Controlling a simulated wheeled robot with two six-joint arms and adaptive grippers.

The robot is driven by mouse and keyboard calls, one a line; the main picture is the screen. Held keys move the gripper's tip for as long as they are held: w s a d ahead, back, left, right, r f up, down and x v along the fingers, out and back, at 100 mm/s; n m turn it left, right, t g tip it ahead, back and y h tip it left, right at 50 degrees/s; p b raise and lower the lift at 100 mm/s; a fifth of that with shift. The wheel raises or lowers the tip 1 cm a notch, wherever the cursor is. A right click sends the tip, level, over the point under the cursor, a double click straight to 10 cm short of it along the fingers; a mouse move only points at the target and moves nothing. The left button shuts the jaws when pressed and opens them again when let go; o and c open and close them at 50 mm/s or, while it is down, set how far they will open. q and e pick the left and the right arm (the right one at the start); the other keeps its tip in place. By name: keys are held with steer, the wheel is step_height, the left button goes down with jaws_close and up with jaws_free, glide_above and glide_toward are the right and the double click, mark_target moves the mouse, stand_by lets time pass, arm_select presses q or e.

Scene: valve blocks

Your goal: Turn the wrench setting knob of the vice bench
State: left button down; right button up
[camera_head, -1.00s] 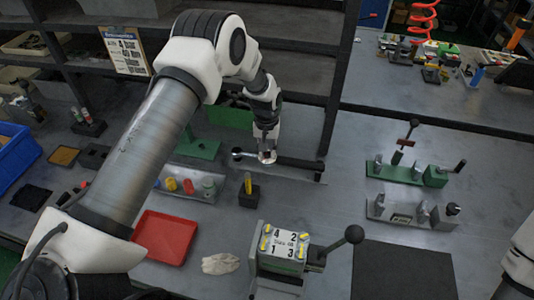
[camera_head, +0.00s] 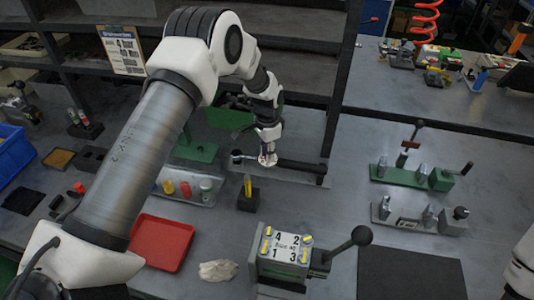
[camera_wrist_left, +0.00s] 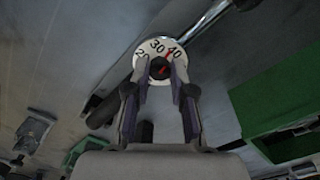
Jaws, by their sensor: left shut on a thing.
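The wrench lies along the back of the bench, with its dark handle (camera_head: 300,165) running to the right. Its setting knob is a round white dial (camera_wrist_left: 147,58) marked 20, 30 and 40, with a dark centre and a red mark close to 40. My left gripper (camera_head: 267,160) reaches down onto the knob; in the wrist view its two fingertips (camera_wrist_left: 161,75) are closed around the dark centre. The vice bench (camera_head: 285,257) stands at the front, with a plate numbered 1 to 4 and a ball-ended lever. My right gripper is out of view.
A sign (camera_head: 122,50) reading 4 bar and 40 Nm hangs on the shelf. A red tray (camera_head: 161,242), a pale cloth (camera_head: 218,271) and a black holder (camera_head: 248,197) stand nearby. Green valve fixtures (camera_head: 412,175) are at right. A dark mat (camera_head: 410,277) lies front right.

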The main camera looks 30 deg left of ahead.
arm_select(q)
steer(key=shift+s+d+f+m, duration=0.1)
steer(key=shift+f+m, duration=0.1)
steer(key=shift+m, duration=1.1)
steer(key=c, duration=1.2)
jaws_free()
steer(key=shift+o, duration=1.1)
steer(key=shift+w+d, duration=0.1)
steer(key=shift+w, duration=0.1)
steer(key=shift+r, duration=0.1)
step_height(320, 180, up, 12)
steer(key=shift+w, duration=0.15)
